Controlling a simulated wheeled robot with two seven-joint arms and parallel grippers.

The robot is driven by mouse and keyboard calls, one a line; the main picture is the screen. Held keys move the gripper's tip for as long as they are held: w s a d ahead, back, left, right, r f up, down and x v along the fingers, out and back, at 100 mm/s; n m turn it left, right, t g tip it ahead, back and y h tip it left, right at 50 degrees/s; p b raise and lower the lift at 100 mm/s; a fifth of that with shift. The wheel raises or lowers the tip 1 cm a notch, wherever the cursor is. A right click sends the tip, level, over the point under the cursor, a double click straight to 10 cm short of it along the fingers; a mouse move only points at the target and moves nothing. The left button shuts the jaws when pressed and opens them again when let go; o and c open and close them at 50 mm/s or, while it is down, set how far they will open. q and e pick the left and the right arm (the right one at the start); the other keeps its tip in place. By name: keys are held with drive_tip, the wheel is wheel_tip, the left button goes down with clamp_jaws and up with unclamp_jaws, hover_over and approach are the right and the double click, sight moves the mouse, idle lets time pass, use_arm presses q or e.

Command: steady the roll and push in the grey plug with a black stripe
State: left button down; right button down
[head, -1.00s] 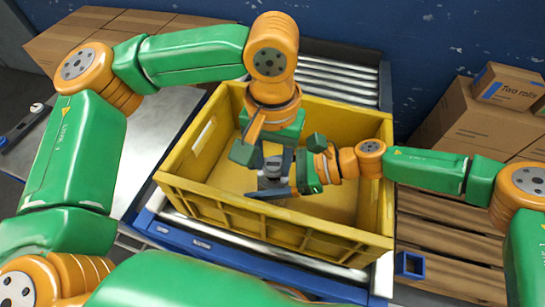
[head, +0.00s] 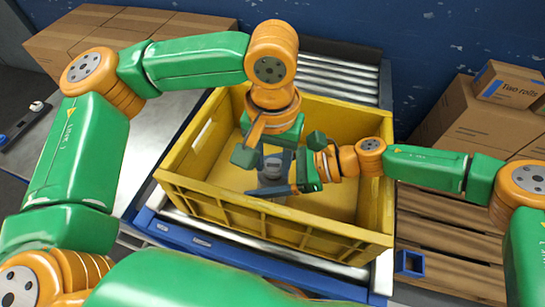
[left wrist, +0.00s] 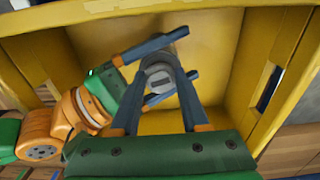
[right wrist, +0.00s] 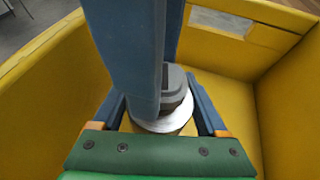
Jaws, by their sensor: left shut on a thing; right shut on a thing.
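The grey plug (left wrist: 158,82) with a darker stripe sits at the top end of the roll (right wrist: 165,125), inside the yellow crate. My left gripper (head: 278,152) reaches down from above, and its fingers are shut on the plug, as the left wrist view shows. In the right wrist view the plug (right wrist: 174,80) is partly hidden by a left finger. My right gripper (head: 285,188) comes in from the right, low, with its fingers on both sides of the roll. I cannot tell how deep the plug sits.
The yellow crate (head: 335,225) has tall walls around both grippers and stands on a roller conveyor (head: 340,75). A metal table (head: 145,130) is at the left. Cardboard boxes (head: 490,120) stand at the right on a pallet. The crate floor around the roll is clear.

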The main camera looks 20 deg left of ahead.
use_arm(q)
drive_tip(key=shift+f, duration=0.45)
idle(0.6)
drive_tip(key=shift+c, duration=1.6)
unclamp_jaws()
wheel_tip(320, 180, up, 12)
